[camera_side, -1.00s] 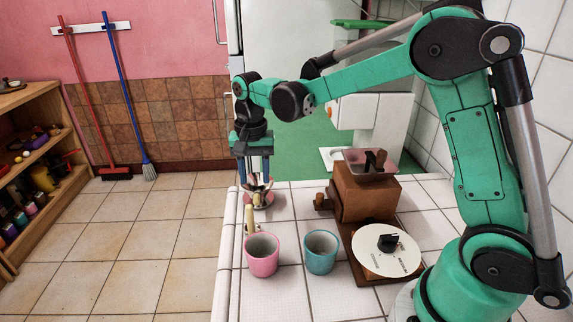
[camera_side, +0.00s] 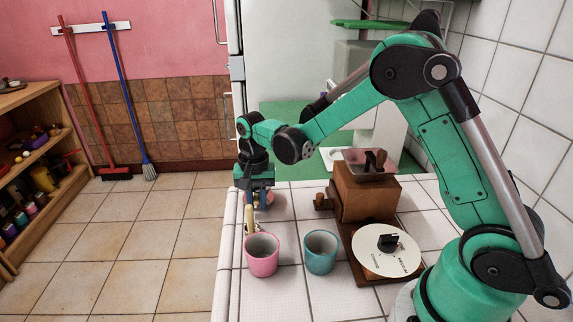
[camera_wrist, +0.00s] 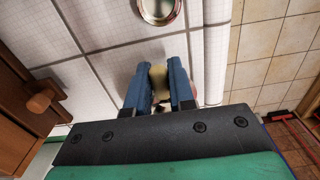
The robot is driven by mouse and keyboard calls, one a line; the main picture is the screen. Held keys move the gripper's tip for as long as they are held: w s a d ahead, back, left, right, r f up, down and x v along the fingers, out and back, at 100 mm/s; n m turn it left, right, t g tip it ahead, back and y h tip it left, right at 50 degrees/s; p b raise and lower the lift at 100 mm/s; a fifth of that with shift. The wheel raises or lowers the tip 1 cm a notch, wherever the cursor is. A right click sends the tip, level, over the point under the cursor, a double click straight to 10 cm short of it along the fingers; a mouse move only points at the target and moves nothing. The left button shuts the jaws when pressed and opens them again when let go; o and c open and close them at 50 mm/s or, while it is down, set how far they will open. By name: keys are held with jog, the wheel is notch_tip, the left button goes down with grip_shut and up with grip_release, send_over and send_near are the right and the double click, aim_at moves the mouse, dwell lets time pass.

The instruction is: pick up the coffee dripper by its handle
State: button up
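The coffee dripper is mostly hidden behind my gripper in the side view; its pale tan handle (camera_side: 249,219) shows below the fingers, just behind the pink cup. My gripper (camera_side: 258,202) points down at the left edge of the tiled counter. In the wrist view, my two blue fingers (camera_wrist: 159,83) stand apart, one on each side of the tan handle (camera_wrist: 158,74). Whether they touch it I cannot tell. Small pale and dark parts of the dripper show between the fingers; the rest is hidden by my gripper.
The pink cup (camera_side: 262,256) stands close in front of the handle, with a teal cup (camera_side: 320,253) to its right. A wooden coffee grinder (camera_side: 366,198) stands further right. The counter edge drops to the floor (camera_side: 150,250) on the left.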

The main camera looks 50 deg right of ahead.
grip_shut()
jog(key=shift+r, duration=1.8)
